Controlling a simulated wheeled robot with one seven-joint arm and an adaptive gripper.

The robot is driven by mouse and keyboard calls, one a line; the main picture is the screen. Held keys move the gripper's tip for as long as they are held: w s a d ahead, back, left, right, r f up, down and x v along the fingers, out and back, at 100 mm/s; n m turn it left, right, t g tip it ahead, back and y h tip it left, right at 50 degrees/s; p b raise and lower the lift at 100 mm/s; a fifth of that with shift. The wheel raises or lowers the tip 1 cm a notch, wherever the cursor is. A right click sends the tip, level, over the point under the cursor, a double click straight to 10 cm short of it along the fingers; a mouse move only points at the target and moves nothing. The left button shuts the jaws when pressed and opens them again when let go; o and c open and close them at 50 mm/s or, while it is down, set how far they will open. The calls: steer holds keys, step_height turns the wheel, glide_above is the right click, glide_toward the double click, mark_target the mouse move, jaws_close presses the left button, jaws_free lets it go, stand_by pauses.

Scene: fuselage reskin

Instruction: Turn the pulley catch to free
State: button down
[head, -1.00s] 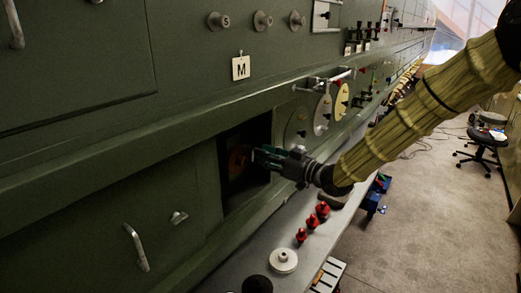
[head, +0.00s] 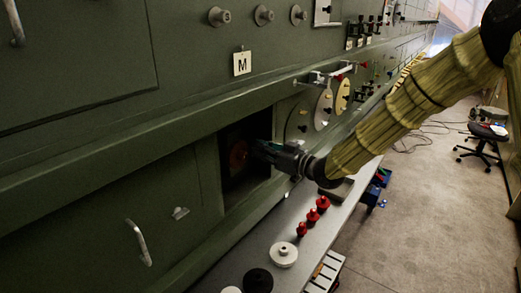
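My gripper (head: 259,148) reaches into a dark square recess (head: 229,189) in the lower green panel. Its fingers are in shadow, and I cannot tell whether they are apart or closed. A dim reddish round part (head: 238,156) sits inside the recess, just left of the fingertips. I cannot tell whether they touch it. Pale pulley-like discs (head: 323,110) stand on the panel right of the recess. A small rod with a red tip (head: 339,75) is above them. I cannot tell for sure which part is the pulley catch.
A grey bench (head: 291,226) runs below the panel. It carries several red pieces (head: 312,215), a white disc (head: 283,255) and a black round piece (head: 257,281). A bar handle (head: 139,243) sticks out at lower left. The floor (head: 411,215) to the right is mostly open.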

steer(key=shift+f+n+b, duration=0.15)
steer(key=shift+n+b, duration=0.25)
steer(key=shift+b, duration=0.5)
steer(key=c, duration=1.7)
jaws_free()
steer(key=shift+r, duration=0.2)
steer(key=shift+o, duration=0.2)
steer(key=v, duration=1.2)
